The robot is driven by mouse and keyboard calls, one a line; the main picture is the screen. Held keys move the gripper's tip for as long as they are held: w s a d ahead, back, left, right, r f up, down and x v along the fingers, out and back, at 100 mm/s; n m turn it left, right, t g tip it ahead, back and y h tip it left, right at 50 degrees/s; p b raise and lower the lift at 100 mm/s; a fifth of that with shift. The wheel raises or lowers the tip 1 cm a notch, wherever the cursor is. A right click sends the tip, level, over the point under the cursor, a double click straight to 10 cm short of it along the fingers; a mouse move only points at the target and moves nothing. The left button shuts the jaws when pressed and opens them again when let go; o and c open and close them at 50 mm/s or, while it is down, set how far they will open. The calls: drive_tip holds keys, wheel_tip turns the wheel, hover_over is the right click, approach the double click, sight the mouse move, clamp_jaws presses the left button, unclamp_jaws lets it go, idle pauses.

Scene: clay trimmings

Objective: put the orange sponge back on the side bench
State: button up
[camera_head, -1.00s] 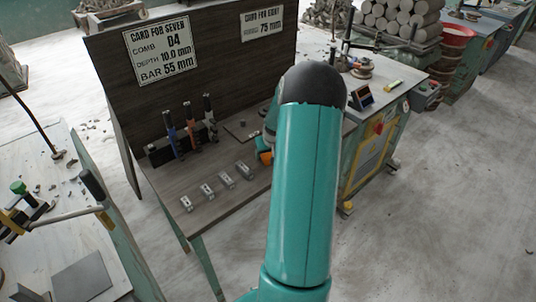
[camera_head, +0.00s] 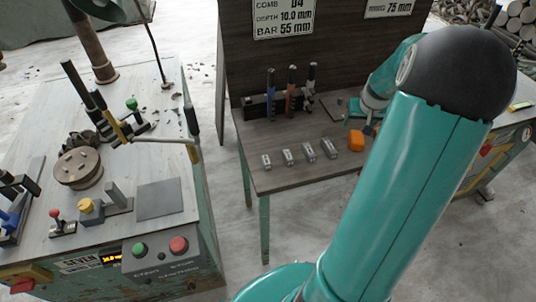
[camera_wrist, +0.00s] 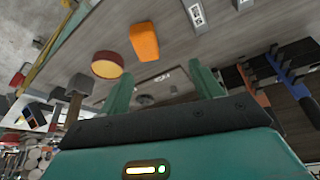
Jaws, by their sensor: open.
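The orange sponge (camera_head: 356,140) is a small rounded block on the dark wooden bench (camera_head: 272,178) with the tall back panel, near its right part. In the wrist view the sponge (camera_wrist: 144,41) lies beyond my fingertips, apart from them. My gripper (camera_wrist: 163,84) is open, its two teal fingers spread with nothing between them. In the head view my forearm hides much of the bench's right side, and the fingers are hard to make out. The pictures do not mark which bench is the side bench.
Several small metal blocks (camera_head: 309,151) line the bench's front, and handled tools (camera_head: 290,90) stand in a rack behind. In the wrist view a round red-and-tan thing (camera_wrist: 107,65) sits beside the sponge. A cluttered worktable (camera_head: 160,232) with buttons stands at left, across a floor gap.

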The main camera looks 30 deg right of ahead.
drive_tip(key=w+a+r+n, duration=0.15)
drive_tip(key=a+r, duration=0.45)
drive_tip(key=a, duration=0.6)
drive_tip(key=w+a+r+n, duration=0.1)
drive_tip(key=a+r+n, duration=0.1)
drive_tip(key=a+r, duration=0.65)
drive_tip(key=s+a+r+n+t+y, duration=0.1)
drive_tip(key=s+a, duration=0.6)
drive_tip(key=a, duration=0.4)
drive_tip(key=s+a+r+n+t+y, duration=0.1)
drive_tip(key=s+a+n, duration=0.1)
drive_tip(key=s+a, duration=0.4)
drive_tip(key=a, duration=0.5)
drive_tip(key=shift+s+a+y, duration=0.3)
drive_tip(key=shift+s, duration=0.05)
drive_tip(key=c, duration=0.5)
drive_tip(key=shift+d, duration=0.1)
drive_tip(key=shift+c, duration=0.7)
drive_tip(key=shift+d, duration=0.1)
